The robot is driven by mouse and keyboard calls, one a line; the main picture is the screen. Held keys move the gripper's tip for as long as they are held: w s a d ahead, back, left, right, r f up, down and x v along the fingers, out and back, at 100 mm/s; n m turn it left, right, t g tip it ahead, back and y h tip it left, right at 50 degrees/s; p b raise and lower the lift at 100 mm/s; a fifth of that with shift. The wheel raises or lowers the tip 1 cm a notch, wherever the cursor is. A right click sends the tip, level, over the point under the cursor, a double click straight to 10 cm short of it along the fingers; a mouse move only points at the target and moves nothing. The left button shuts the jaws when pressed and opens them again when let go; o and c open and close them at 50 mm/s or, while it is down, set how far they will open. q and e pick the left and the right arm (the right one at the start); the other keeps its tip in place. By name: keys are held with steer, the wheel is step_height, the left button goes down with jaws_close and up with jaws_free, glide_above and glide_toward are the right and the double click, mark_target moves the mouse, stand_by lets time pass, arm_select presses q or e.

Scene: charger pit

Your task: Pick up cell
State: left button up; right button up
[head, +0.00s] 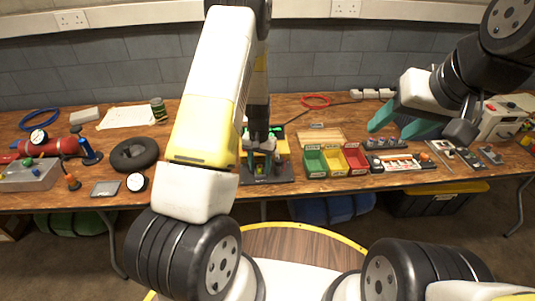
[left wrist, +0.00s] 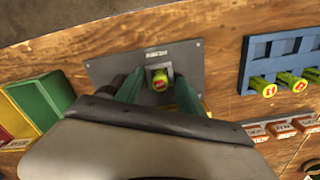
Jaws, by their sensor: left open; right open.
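A cell (left wrist: 160,82) with a yellow-green end stands in a small grey holder on a dark plate (left wrist: 110,70) with a blurred label. In the head view the dark plate (head: 284,180) lies near the table's front edge, and the cell (head: 259,169) shows low at its middle. My left gripper (head: 258,146) points down just above the plate. In the left wrist view its open teal fingers (left wrist: 158,90) are on either side of the cell; I cannot tell whether they touch it. My right gripper (head: 402,122) is open and empty above the table's right part.
Green, yellow and red bins (head: 336,161) stand just right of the plate. A blue rack (left wrist: 282,60) holds more yellow-green cells with red marks. A black ring (head: 134,154) and a red cylinder (head: 58,147) lie at left. A charger-like box (head: 503,118) stands far right.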

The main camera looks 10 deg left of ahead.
arm_select(q)
jaws_close()
steer(key=shift+r, duration=0.1)
